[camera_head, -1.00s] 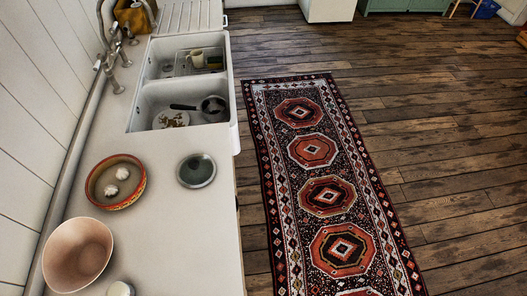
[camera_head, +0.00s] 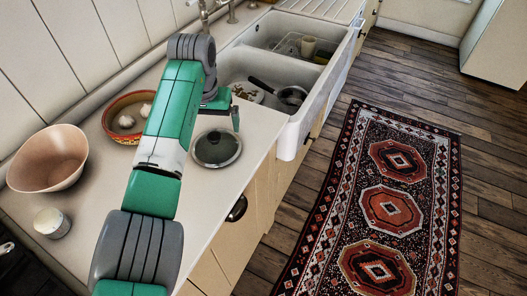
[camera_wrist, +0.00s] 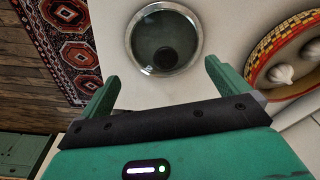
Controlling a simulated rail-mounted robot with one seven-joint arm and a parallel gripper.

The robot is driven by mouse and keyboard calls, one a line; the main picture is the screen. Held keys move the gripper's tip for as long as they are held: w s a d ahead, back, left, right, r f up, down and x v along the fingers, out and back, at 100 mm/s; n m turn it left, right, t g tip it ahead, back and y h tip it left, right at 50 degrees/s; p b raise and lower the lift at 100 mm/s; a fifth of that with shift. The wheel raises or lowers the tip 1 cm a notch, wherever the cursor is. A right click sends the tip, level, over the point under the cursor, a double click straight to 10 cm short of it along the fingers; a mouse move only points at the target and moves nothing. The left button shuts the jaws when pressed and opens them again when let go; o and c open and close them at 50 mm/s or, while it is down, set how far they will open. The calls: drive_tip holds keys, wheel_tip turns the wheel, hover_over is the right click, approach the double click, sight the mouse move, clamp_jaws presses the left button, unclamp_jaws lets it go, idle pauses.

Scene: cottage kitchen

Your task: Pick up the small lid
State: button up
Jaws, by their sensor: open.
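The small lid (camera_head: 217,148) is round, dark glass with a pale metal rim and a dark knob. It lies on the white counter (camera_head: 262,130) beside the sink. In the wrist view the lid (camera_wrist: 165,40) sits ahead of the jaws, roughly centred between them. My gripper (camera_wrist: 160,80) is open and empty, its two green fingers spread apart. In the head view my gripper (camera_head: 222,112) hangs by the lid's far side, partly hidden behind my wrist. The fingers do not visibly touch the lid.
A patterned bowl with garlic (camera_head: 112,127) stands left of the lid, partly behind my arm. A pinkish bowl (camera_head: 48,160) and small white jar (camera_head: 52,222) stand further left. The sink (camera_head: 300,128) holds a pan (camera_head: 291,95). The counter's edge is close right of the lid.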

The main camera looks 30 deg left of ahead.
sight(214, 136)
drive_tip(key=shift+a+f, duration=0.15)
drive_tip(key=shift+a, duration=0.05)
wheel_tip(214, 136, down, 2)
drive_tip(key=shift+a+f+b, duration=0.1)
drive_tip(key=shift+a+b, duration=0.05)
drive_tip(key=shift+b, duration=0.3)
drive_tip(key=f+b, duration=0.1)
drive_tip(key=f, duration=0.1)
drive_tip(key=w+f+b, duration=0.1)
drive_tip(key=f, duration=0.1)
drive_tip(key=shift+a+f+b, duration=0.1)
drive_tip(key=shift+a+b, duration=0.2)
drive_tip(key=shift+a, duration=0.05)
drive_tip(key=shift+f, duration=0.45)
